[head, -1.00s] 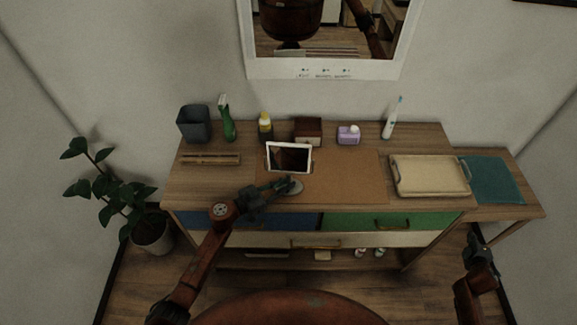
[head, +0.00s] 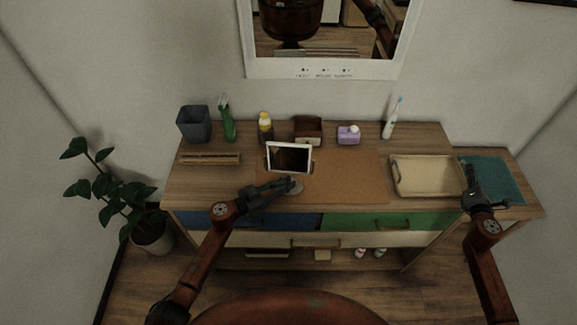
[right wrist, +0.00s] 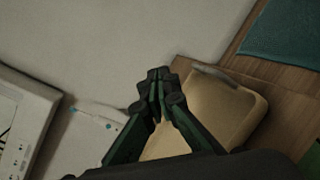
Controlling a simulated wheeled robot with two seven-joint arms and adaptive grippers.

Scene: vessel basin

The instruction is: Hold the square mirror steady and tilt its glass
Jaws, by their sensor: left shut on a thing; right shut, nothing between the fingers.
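The square mirror has a white-framed glass (head: 290,156) that stands tilted on the brown mat. My right gripper (head: 470,172) is at the right end of the dresser, by the beige tray, well away from the mirror. In the right wrist view its fingers (right wrist: 157,78) are together with nothing between them.
The beige tray (head: 396,188) lies right of the brown mat (head: 355,180), with a teal mat (head: 505,178) beyond it. A purple bottle (head: 348,135), a brown box (head: 308,128) and a yellow-capped bottle (head: 265,130) stand behind the mirror. The mat right of the mirror is clear.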

